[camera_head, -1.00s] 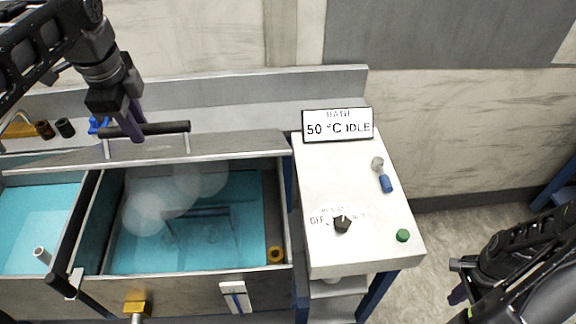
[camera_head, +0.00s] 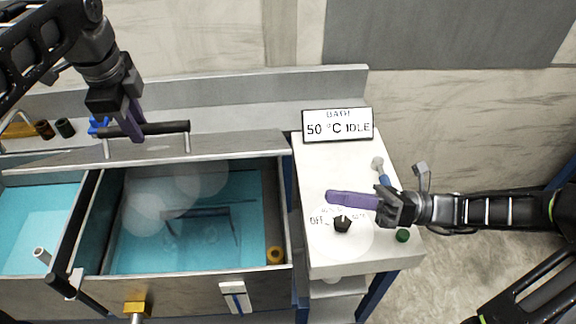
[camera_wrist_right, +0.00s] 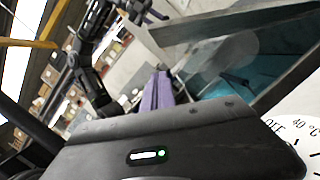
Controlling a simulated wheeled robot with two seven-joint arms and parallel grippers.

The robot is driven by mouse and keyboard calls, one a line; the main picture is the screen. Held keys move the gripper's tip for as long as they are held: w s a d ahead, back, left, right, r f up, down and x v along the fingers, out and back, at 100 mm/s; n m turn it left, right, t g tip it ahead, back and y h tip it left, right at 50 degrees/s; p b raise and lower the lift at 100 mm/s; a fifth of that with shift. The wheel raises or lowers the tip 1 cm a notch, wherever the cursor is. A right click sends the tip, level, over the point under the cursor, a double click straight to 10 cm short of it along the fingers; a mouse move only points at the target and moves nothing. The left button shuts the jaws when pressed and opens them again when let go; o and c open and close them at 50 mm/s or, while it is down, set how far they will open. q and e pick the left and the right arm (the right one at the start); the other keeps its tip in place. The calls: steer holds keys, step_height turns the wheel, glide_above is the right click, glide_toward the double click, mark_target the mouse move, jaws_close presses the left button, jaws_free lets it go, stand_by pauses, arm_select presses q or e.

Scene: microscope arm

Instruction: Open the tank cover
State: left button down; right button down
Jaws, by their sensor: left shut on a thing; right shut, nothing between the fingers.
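The tank cover (camera_head: 230,152) is raised along the back of the blue water tank (camera_head: 190,240). Its dark bar handle (camera_head: 165,128) stands on two posts near the cover's top edge. My left gripper (camera_head: 133,128) is shut on the handle, its purple fingers around the bar. My right gripper (camera_head: 352,199) is shut and empty, reaching in from the right above the white control panel, just behind the black knob. In the right wrist view its purple fingers (camera_wrist_right: 157,92) are together.
The white panel (camera_head: 330,260) carries a black knob (camera_head: 342,224), a green button (camera_head: 402,236), a partly hidden blue lever (camera_head: 384,177) and a display (camera_head: 338,125) reading 50 °C IDLE. A second water compartment (camera_head: 40,225) lies at the left. A yellow-brown ring (camera_head: 275,255) sits inside the tank.

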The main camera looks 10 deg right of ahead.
arm_select(q)
steer(key=shift+w+f, duration=0.1)
steer(key=shift+w, duration=0.05)
arm_select(e)
steer(key=shift+s+r, duration=0.1)
steer(key=shift+r, duration=0.05)
steer(key=w+a+r, duration=0.4)
steer(key=a+r, duration=0.1)
steer(key=a, duration=0.4)
steer(key=shift+w+a, duration=0.2)
steer(key=shift+w, duration=0.05)
steer(key=shift+r, duration=0.15)
